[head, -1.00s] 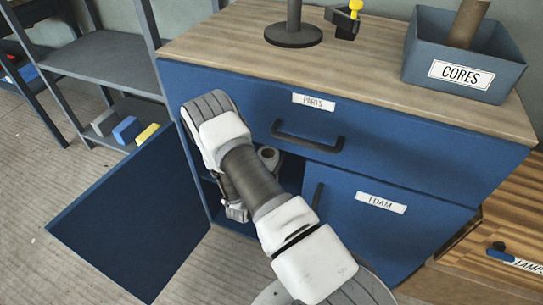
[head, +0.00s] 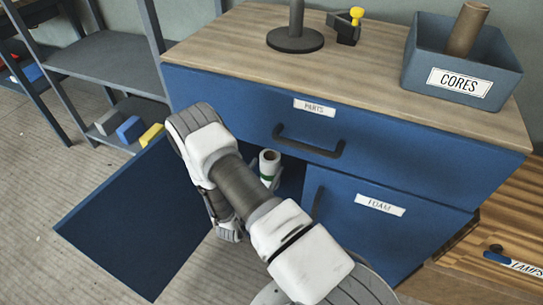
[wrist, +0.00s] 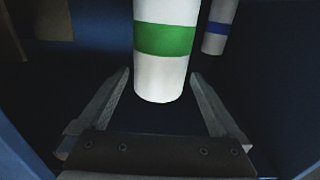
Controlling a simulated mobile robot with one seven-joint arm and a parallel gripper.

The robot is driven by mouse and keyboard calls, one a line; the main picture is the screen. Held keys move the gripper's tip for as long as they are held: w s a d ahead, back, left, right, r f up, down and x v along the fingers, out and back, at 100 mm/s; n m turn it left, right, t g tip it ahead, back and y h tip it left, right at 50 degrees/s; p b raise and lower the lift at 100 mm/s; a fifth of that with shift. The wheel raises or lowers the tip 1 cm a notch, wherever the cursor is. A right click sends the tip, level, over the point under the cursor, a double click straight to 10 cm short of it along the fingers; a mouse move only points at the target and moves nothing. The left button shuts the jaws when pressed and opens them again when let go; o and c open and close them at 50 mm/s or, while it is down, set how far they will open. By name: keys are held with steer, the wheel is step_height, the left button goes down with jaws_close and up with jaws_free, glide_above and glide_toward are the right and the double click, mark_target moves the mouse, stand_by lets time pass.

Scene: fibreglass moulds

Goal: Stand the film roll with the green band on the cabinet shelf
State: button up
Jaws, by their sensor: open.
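The white film roll with the green band (wrist: 165,40) stands upright inside the open cabinet. Its lower end rests on or just above a dark surface; I cannot tell which. My gripper (wrist: 160,78) is open, with one finger on each side of the roll and gaps between. In the head view the roll (head: 269,163) shows its hollow top and part of the green band, just right of my arm. The cabinet shelf is mostly hidden there by my arm.
A second white roll with a blue band (wrist: 218,28) stands behind on the right. The open blue cabinet door (head: 130,220) hangs to the left. The closed FOAM door (head: 380,225) is on the right, and the PARTS drawer (head: 400,150) lies above the opening.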

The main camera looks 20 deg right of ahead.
steer(key=p+v, duration=0.1)
steer(key=v, duration=0.4)
steer(key=shift+s+a, duration=0.25)
steer(key=shift+s, duration=0.05)
steer(key=shift+a, duration=0.1)
